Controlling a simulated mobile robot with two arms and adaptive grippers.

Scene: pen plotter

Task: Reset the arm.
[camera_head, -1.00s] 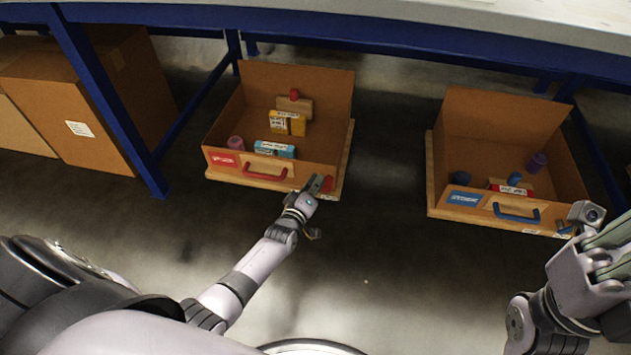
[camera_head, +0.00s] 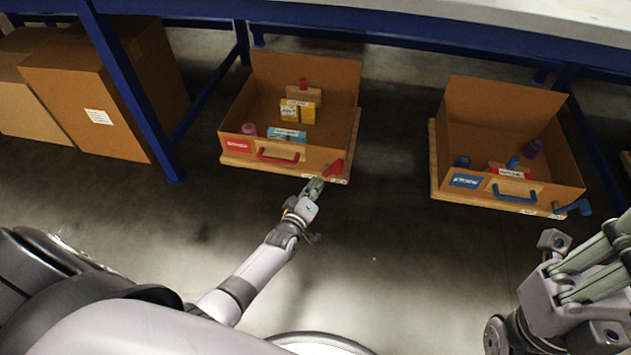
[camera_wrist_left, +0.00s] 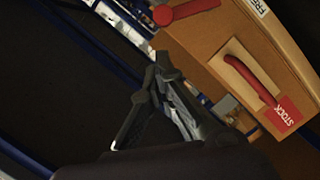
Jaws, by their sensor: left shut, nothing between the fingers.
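My left gripper (camera_head: 314,185) is shut and empty, just in front of the lower right corner of the left cardboard box (camera_head: 316,155). In the left wrist view its fingers (camera_wrist_left: 163,68) come together at the tips. A red lever (camera_head: 333,168) on that box's front sits just beyond the gripper; it also shows in the left wrist view (camera_wrist_left: 187,11), apart from the fingers. My right gripper (camera_head: 600,262) is at the right edge of the head view, partly cut off. I cannot tell whether its fingers are open or shut.
The left box has a red handle (camera_head: 277,157) and holds several small items. The right box (camera_head: 545,188) has a blue handle (camera_head: 514,196) and a blue lever (camera_head: 574,207). A blue table leg (camera_head: 137,100) stands left. Floor between the boxes is clear.

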